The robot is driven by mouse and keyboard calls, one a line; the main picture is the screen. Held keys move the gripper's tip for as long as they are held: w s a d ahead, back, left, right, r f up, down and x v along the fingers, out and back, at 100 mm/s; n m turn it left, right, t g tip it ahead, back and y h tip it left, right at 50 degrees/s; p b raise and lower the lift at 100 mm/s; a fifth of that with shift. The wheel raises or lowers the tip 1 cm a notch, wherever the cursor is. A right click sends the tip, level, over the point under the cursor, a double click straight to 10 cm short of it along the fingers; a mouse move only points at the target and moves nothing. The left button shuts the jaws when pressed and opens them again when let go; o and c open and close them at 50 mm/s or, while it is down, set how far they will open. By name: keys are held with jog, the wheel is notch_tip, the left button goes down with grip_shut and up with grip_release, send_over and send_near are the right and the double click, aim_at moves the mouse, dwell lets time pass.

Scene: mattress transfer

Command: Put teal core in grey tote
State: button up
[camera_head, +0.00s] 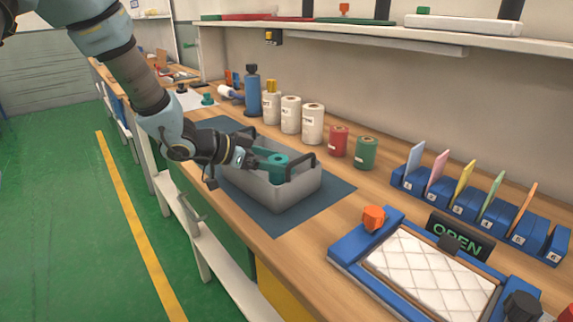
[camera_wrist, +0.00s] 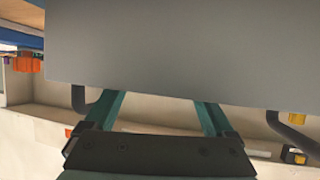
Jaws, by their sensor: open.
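The grey tote (camera_head: 290,195) stands on a dark blue mat on the bench, with black handles at its ends. The teal core (camera_head: 276,168), a short cylinder with a hole in its top, shows inside the tote, its lower part hidden by the wall. My gripper (camera_head: 260,160) is at the tote, over its left side and beside the core. Its teal fingers blend with the core, so contact is unclear. In the wrist view the fingers of my gripper (camera_wrist: 158,112) are spread, and the tote's grey wall (camera_wrist: 180,50) hides their tips.
White rolls (camera_head: 291,115), a blue bottle (camera_head: 253,92), a red can (camera_head: 338,141) and a green can (camera_head: 366,153) stand behind the tote. A blue frame with a quilted white pad (camera_head: 425,272) lies at the right. Bare mat (camera_head: 315,205) shows in front of the tote.

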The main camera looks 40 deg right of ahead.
jog(key=v, duration=0.9)
jog(key=w+a+f+n+t+y, duration=0.2)
jog(key=w+a+n+t+y, duration=0.5)
jog(key=w+a, duration=0.85)
jog(key=s+a+f+n+t+y, duration=0.15)
jog(key=a+n, duration=0.35)
jog(key=a, duration=0.5)
jog(key=s+a+n+y, duration=0.2)
jog(key=a+n+y, duration=0.15)
jog(key=a, duration=0.65)
jog(key=s+a+f+n+g, duration=0.1)
jog(key=s+a+n+g, duration=0.2)
jog(key=s, duration=0.5)
jog(key=shift+a+n, duration=0.65)
jog(key=shift+n, duration=0.2)
